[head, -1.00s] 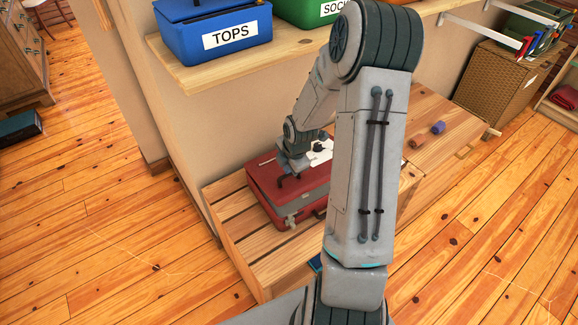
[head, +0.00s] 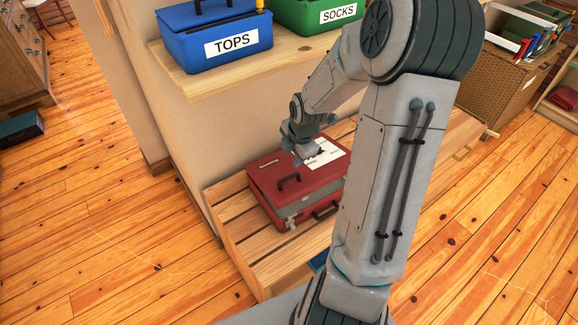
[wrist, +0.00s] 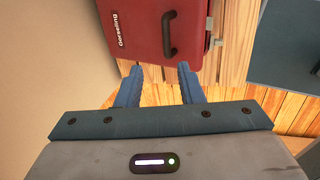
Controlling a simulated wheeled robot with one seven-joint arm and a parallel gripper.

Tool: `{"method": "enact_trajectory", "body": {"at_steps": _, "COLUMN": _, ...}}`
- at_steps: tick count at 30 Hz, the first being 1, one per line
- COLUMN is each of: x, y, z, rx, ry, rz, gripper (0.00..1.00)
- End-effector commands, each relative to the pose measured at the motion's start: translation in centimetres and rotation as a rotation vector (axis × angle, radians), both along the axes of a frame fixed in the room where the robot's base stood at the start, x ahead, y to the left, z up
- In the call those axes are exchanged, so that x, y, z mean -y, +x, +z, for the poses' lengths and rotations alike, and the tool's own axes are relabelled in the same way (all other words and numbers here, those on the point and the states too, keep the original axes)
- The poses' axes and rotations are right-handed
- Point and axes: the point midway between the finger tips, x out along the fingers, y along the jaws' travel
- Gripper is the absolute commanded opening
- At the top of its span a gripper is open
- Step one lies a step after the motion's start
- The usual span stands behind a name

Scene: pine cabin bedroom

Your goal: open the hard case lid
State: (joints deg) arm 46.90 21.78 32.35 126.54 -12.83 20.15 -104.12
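The hard case is a red case with a grey band around its side. It lies flat on the slatted wooden bench, and its lid (head: 266,178) looks shut. A dark handle (head: 289,182) and a white paper (head: 326,153) are on top; another handle and a metal latch (head: 290,223) show on the near side. The case (wrist: 140,30) also fills the top of the wrist view, with its dark handle (wrist: 169,36). My gripper (head: 304,155) is above the lid's far side. In the wrist view its blue fingers (wrist: 160,75) are apart with nothing between them.
A shelf (head: 200,82) above holds a blue TOPS bin (head: 210,55) and a green SOCKS bin (head: 310,18). The wall stands behind the case.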

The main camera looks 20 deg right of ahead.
Motion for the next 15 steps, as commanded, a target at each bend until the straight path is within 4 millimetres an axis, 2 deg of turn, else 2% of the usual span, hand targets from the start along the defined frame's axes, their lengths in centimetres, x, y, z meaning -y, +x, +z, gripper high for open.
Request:
{"method": "enact_trajectory", "body": {"at_steps": 1, "x": 0.2, "y": -0.3, "z": 1.2, "rx": 0.0, "ry": -0.001, "rz": -0.002, "gripper": 0.34}}
{"method": "enact_trajectory", "body": {"at_steps": 6, "x": 0.2, "y": -0.9, "z": 3.2, "rx": 0.0, "ry": -0.001, "rz": -0.001, "gripper": 0.34}}
{"method": "enact_trajectory", "body": {"at_steps": 15, "x": 0.1, "y": -1.2, "z": 3.8, "rx": -0.002, "ry": 0.0, "rz": 0.001, "gripper": 0.34}}
